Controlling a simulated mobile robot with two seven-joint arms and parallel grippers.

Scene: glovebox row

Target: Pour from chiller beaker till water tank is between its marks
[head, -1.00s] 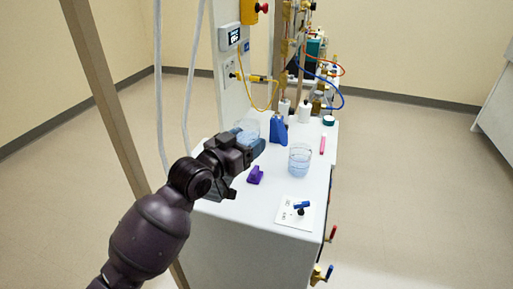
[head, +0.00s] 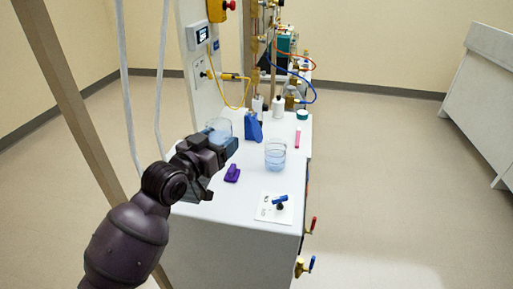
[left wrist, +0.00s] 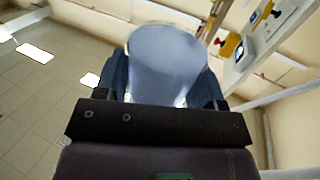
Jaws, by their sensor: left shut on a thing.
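A clear beaker (head: 219,127) with a pale blue tint is held over the left side of the white bench. My left gripper (head: 226,146) is shut on it; it looks roughly upright in the head view. In the left wrist view the beaker (left wrist: 166,62) sits between the two fingers (left wrist: 166,85); its water level cannot be made out. A clear round vessel (head: 275,155) with pale blue water and faint lines around its wall stands on the bench, right of the held beaker and apart from it. I take it for the water tank; which marks the water lies between is too small to read. My right gripper is not in view.
On the bench (head: 222,205) are a purple piece (head: 232,174), a blue stand (head: 253,128), a pink stick (head: 297,138) and a white plate with a blue-handled valve (head: 280,200). Bottles and tubing stand behind. A post with a display (head: 202,35) rises at the left.

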